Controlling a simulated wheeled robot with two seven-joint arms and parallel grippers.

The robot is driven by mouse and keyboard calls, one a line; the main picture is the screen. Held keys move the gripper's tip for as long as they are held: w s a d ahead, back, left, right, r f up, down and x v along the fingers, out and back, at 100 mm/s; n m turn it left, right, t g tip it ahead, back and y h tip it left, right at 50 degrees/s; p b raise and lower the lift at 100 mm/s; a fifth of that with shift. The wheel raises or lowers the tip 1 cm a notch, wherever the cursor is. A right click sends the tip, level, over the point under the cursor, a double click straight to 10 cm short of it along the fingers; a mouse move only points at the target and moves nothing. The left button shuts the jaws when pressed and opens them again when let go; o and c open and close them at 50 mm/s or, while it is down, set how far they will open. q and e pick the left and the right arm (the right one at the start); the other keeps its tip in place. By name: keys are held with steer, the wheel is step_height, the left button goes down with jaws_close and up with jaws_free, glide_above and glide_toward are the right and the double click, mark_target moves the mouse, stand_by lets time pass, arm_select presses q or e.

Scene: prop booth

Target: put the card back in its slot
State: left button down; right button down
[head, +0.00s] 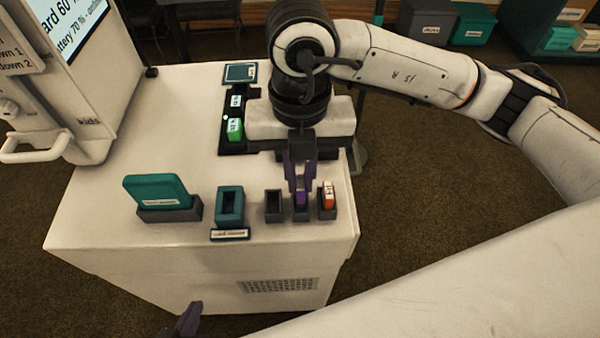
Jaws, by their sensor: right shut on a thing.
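My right gripper (300,184) points down over a row of small dark holders near the table's front right. It is shut on a small purple card (301,199), whose lower end is at the middle holder (301,214); I cannot tell how deep it sits. The left holder of the row (274,207) looks empty. The right holder holds an orange and white card (328,194). Only a purple fingertip part of my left gripper (188,320) shows at the bottom edge, in front of the table; its jaw opening is not clear.
A teal slotted block (230,205) with a label plate stands left of the row. A larger teal piece (157,190) leans in a grey stand farther left. A black tray (231,141) with a green block lies behind. A white machine with a handle (35,145) fills the left.

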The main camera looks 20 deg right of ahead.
steer(key=shift+f, duration=0.15)
steer(key=shift+f+b, duration=0.6)
steer(key=shift+b, duration=0.15)
steer(key=shift+f+b, duration=0.65)
stand_by(0.4)
steer(key=c, duration=1.7)
jaws_free()
steer(key=shift+r, duration=0.15)
